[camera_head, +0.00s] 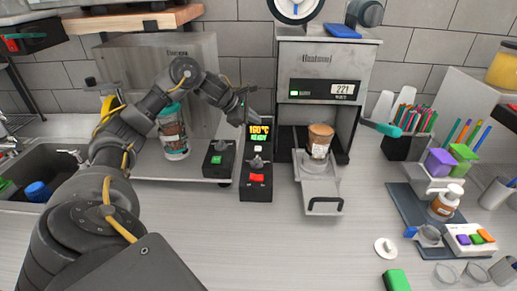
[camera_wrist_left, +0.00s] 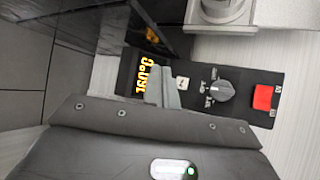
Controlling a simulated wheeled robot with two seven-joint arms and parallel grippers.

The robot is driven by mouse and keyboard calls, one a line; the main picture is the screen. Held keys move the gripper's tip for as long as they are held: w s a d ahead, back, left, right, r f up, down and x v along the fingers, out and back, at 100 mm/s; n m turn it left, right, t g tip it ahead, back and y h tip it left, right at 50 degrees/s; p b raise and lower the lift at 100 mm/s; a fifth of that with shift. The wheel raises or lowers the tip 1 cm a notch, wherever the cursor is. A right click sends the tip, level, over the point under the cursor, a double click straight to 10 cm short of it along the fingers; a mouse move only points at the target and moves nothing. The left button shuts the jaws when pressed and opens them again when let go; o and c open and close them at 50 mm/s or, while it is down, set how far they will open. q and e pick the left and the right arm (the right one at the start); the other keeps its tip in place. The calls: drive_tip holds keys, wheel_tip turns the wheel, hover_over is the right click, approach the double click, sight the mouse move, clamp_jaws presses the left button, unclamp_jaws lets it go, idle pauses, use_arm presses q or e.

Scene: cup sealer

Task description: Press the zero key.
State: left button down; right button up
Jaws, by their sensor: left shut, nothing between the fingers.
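A narrow black control box (camera_head: 256,183) stands left of the cup sealer (camera_head: 322,92). It has a lit display (camera_head: 260,131) reading 160°C READY, a small white key (camera_head: 258,148), a knob and a red switch (camera_head: 257,178). My left gripper (camera_head: 245,114) is shut and empty, above the display end of the box. In the left wrist view its grey fingertips (camera_wrist_left: 166,88) cover part of the display, right beside the white key (camera_wrist_left: 183,83). I cannot read a zero mark on the key, or tell whether the tips touch the box. My right gripper is out of view.
A second black box with a green switch (camera_head: 216,160) stands just left. A brown-lidded cup (camera_head: 320,141) sits in the sealer's drawer (camera_head: 322,188). A teal-lidded jar (camera_head: 173,132) stands at the back left. The front counter is clear in the middle.

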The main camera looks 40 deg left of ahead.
sight(255, 149)
use_arm(q)
wheel_tip(255, 149, down, 8)
drive_tip(key=b, duration=0.6)
drive_tip(key=shift+w, duration=0.15)
drive_tip(key=shift+f+b, duration=0.3)
drive_tip(key=shift+b, duration=0.2)
idle(1.2)
drive_tip(key=shift+f+b, duration=0.4)
drive_tip(key=shift+d+f+b, duration=0.1)
drive_tip(key=shift+f+b, duration=0.3)
drive_tip(key=shift+f, duration=0.05)
idle(0.6)
idle(0.3)
drive_tip(key=shift+r+p, duration=0.75)
drive_tip(key=shift+r, duration=0.1)
drive_tip(key=shift+r, duration=0.1)
